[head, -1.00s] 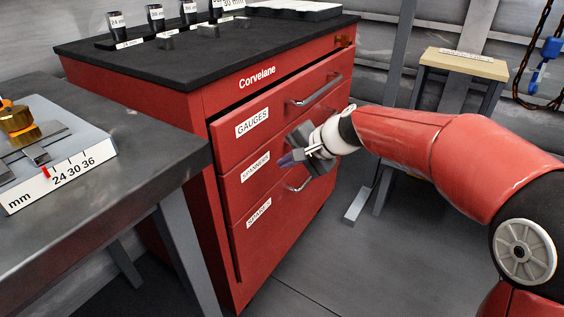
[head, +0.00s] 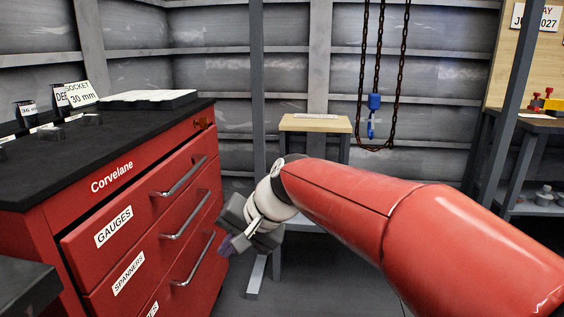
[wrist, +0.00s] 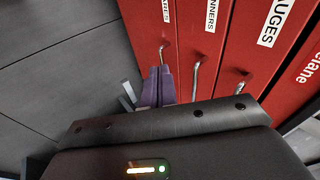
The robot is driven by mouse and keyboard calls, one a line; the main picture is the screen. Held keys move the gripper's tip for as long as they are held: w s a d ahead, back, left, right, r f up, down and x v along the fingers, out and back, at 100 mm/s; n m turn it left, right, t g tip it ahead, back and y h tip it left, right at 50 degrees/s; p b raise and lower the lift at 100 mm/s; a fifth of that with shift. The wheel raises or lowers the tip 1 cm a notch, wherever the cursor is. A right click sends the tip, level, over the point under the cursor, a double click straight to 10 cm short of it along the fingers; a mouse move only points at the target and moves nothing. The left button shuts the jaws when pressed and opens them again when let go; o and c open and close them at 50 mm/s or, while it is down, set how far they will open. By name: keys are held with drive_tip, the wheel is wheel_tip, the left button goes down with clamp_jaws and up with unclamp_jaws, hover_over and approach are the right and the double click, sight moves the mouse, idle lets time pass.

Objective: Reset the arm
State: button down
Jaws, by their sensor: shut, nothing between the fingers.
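My gripper (head: 226,244) hangs at the end of my red arm in the head view, in front of the right part of the red drawer cabinet (head: 45,232). Its purple fingertips are together and hold nothing; the fingers (wrist: 157,88) also show closed in the wrist view, pointing toward the drawer fronts. The cabinet has drawers labelled GAUGES (head: 114,228) and SPANNERS (head: 128,274), and a third below with its label partly cut off. In the head view the gripper overlaps the drawer fronts near the lower handles (head: 194,262); I cannot tell whether it touches them.
A small wooden-topped stand (head: 315,123) is behind my arm. A chain with a blue hook block (head: 373,103) hangs at the back. Grey floor is open below.

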drive_tip(key=s+d+f+t+h, duration=0.1)
drive_tip(key=s+d+f+h, duration=0.1)
drive_tip(key=s+d, duration=0.3)
drive_tip(key=s+d+f+t+h, duration=0.1)
drive_tip(key=s+d+f+h, duration=0.2)
drive_tip(key=d, duration=1)
drive_tip(key=s+d+f+t+h, duration=0.1)
drive_tip(key=s+d+f+h, duration=0.1)
drive_tip(key=s+d, duration=0.7)
drive_tip(key=shift+d+f+n, duration=0.3)
